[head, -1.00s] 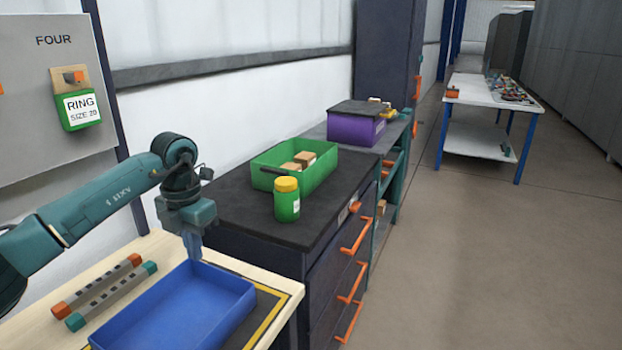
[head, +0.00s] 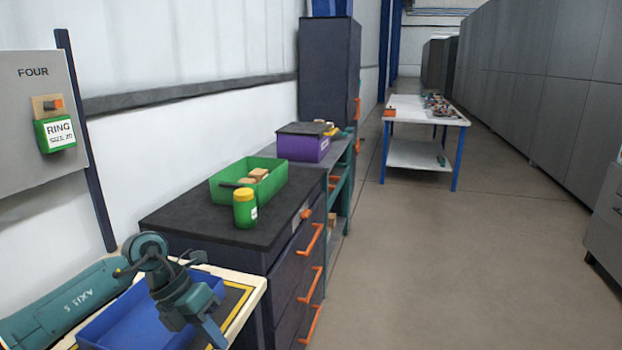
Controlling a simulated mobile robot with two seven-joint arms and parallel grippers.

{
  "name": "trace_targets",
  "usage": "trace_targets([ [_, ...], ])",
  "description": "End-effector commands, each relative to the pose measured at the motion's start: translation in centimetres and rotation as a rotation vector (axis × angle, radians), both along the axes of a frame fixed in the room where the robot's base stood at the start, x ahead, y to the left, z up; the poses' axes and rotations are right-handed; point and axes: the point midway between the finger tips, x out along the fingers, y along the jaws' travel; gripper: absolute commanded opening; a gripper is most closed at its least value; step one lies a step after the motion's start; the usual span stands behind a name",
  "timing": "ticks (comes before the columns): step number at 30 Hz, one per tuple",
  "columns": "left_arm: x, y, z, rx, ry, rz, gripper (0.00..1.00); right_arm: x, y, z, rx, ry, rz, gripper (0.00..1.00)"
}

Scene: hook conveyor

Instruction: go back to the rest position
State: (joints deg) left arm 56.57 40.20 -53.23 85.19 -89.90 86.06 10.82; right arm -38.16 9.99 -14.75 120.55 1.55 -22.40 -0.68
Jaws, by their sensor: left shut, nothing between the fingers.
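My left arm comes in from the lower left, low over the wooden-topped table. The arm and wrist cover part of the tray. The right gripper is not in the picture.
A dark cabinet (head: 160,213) with orange handles stands beyond the table, bearing a green bin (head: 222,188) and a yellow-lidded green jar (head: 245,212). A purple box (head: 297,148) sits behind. A white table (head: 400,112) stands farther back.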

Motion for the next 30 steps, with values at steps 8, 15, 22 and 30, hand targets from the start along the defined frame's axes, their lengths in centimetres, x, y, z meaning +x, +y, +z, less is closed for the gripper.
trace_targets([
  [8, -7.0, -15.1, 1.4, -0.847, 0.215, 0.196, 0.0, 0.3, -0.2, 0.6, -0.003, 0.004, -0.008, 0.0],
  [15, -6.9, -15.1, 3.2, -1.405, 0.513, 0.815, 0.0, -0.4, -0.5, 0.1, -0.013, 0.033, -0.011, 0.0],
  [22, -8.7, -8.0, -4.9, -1.555, 0.854, 1.66, 0.0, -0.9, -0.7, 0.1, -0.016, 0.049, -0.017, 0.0],
  [30, -17.9, -3.2, -15.0, -1.318, 1.167, 2.388, 0.0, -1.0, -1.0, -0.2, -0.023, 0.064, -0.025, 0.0],
])
